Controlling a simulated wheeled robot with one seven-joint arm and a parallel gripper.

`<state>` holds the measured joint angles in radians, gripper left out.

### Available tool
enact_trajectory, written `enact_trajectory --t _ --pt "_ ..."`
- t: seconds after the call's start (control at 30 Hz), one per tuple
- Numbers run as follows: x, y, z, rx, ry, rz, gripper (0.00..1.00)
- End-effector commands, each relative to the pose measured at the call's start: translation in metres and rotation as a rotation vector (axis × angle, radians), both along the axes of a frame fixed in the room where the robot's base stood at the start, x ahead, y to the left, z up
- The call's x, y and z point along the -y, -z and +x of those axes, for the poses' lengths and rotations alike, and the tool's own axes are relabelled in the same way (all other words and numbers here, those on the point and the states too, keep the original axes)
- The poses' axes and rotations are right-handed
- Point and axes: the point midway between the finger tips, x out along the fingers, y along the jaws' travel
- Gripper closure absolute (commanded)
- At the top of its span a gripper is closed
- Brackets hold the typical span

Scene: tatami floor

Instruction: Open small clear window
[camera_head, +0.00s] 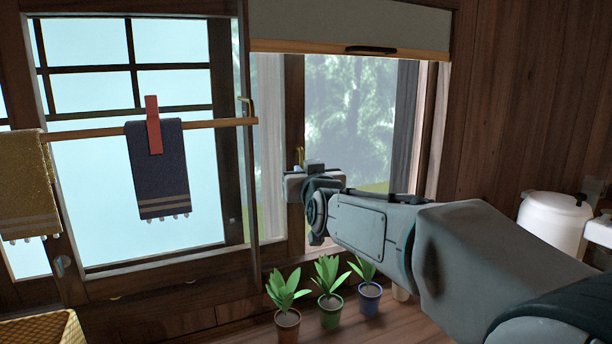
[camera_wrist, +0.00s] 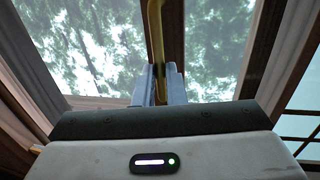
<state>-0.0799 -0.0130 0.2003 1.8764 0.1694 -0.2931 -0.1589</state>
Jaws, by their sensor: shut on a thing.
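The small clear window (camera_head: 347,110) is in the middle of the head view, with blurred trees behind its glass. A dark wooden upright (camera_head: 293,110) of it carries a brass handle (camera_head: 299,155). My gripper (camera_head: 301,178) is at this upright, with its fingertips mostly hidden behind my wrist. In the wrist view, the two pale fingers of my gripper (camera_wrist: 158,85) are shut on the lower part of the upright brass handle (camera_wrist: 156,35). I cannot tell how far the window stands open.
A large blue-lit window (camera_head: 95,90) is at left. A rod (camera_head: 90,133) with a yellow towel (camera_head: 22,185) and a dark towel (camera_head: 160,185) crosses it. Several potted plants (camera_head: 329,300) stand below my arm. A rolled blind (camera_head: 350,25) hangs above. A white pot (camera_head: 550,225) is at right.

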Motion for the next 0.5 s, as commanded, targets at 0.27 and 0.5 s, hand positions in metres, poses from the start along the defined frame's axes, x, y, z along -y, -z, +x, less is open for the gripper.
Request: enact_trajectory --t 0.27,0.5 --pt "-0.0022 -0.0043 -0.0003 0.009 -0.004 0.002 0.67" --pt "-0.0007 -0.0024 -0.0001 0.005 -0.001 0.001 0.67"
